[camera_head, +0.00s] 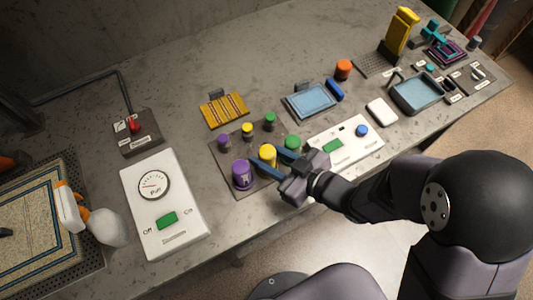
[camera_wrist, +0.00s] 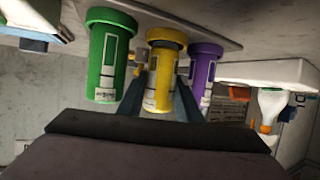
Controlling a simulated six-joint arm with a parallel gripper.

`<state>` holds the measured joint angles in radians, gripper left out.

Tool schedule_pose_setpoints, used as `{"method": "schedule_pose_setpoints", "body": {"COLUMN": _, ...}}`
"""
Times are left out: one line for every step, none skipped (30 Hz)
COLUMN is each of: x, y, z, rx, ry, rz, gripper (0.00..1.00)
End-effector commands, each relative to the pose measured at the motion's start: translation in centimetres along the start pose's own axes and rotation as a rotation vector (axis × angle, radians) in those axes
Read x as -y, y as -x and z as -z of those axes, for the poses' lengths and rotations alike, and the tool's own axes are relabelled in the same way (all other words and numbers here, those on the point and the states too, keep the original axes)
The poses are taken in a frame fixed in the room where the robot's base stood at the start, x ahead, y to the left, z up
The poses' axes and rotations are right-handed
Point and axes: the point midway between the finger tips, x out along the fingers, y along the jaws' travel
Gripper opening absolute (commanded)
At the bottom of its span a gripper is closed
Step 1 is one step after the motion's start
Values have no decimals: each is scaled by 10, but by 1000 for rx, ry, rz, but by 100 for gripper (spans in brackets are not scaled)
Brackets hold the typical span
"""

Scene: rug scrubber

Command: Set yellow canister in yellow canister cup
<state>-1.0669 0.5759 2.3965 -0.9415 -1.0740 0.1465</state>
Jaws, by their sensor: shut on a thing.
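The yellow canister (camera_head: 268,153) stands between the purple canister (camera_head: 242,174) and the green canister (camera_head: 292,143) on a dark board. My gripper (camera_head: 276,160) is shut on it, with one blue finger on each side. In the wrist view, the yellow canister (camera_wrist: 162,80) is between the two fingers (camera_wrist: 160,103), its base end toward the board. A yellow ring, apparently its cup (camera_wrist: 166,34), is at that end. A dark band shows between ring and canister body; I cannot tell whether the canister is fully seated.
Small purple (camera_head: 224,142), yellow (camera_head: 247,130) and green (camera_head: 270,120) containers stand behind on the board (camera_head: 219,168). A white panel with a green button (camera_head: 333,146) is right. A white gauge box (camera_head: 154,186) is left. The large canisters stand close beside my fingers.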

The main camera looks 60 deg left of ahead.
Motion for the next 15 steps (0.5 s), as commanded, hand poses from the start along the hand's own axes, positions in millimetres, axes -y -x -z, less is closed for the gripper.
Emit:
{"method": "schedule_pose_setpoints", "body": {"x": 0, "y": -1, "z": -1, "rx": -1, "ry": 0, "rz": 0, "gripper": 8}}
{"method": "schedule_pose_setpoints", "body": {"x": 0, "y": -1, "z": -1, "rx": -1, "ry": 0, "rz": 0, "gripper": 8}}
{"method": "schedule_pose_setpoints", "body": {"x": 0, "y": -1, "z": -2, "rx": -1, "ry": 0, "rz": 0, "gripper": 8}}
{"method": "schedule_pose_setpoints", "body": {"x": 0, "y": -1, "z": -2, "rx": -1, "ry": 0, "rz": 0, "gripper": 8}}
{"method": "schedule_pose_setpoints", "body": {"x": 0, "y": -1, "z": -2, "rx": -1, "ry": 0, "rz": 0, "gripper": 8}}
{"method": "schedule_pose_setpoints", "body": {"x": 0, "y": -2, "z": -3, "rx": -1, "ry": 0, "rz": 0, "gripper": 8}}
{"method": "schedule_pose_setpoints", "body": {"x": 0, "y": -2, "z": -3, "rx": -1, "ry": 0, "rz": 0, "gripper": 8}}
{"method": "schedule_pose_setpoints", "body": {"x": 0, "y": -2, "z": -4, "rx": -1, "ry": 0, "rz": 0, "gripper": 8}}
{"method": "schedule_pose_setpoints", "body": {"x": 0, "y": -2, "z": -4, "rx": -1, "ry": 0, "rz": 0, "gripper": 8}}
{"method": "schedule_pose_setpoints", "body": {"x": 0, "y": -2, "z": -4, "rx": -1, "ry": 0, "rz": 0, "gripper": 8}}
{"method": "schedule_pose_setpoints", "body": {"x": 0, "y": -2, "z": -5, "rx": -1, "ry": 0, "rz": 0, "gripper": 8}}
{"method": "schedule_pose_setpoints", "body": {"x": 0, "y": -2, "z": -5, "rx": -1, "ry": 0, "rz": 0, "gripper": 8}}
{"method": "schedule_pose_setpoints", "body": {"x": 0, "y": -3, "z": -6, "rx": -1, "ry": 0, "rz": 0, "gripper": 8}}
{"method": "schedule_pose_setpoints", "body": {"x": 0, "y": -3, "z": -6, "rx": -1, "ry": 0, "rz": 0, "gripper": 8}}
{"method": "schedule_pose_setpoints", "body": {"x": 0, "y": -3, "z": -7, "rx": -1, "ry": 0, "rz": 0, "gripper": 8}}
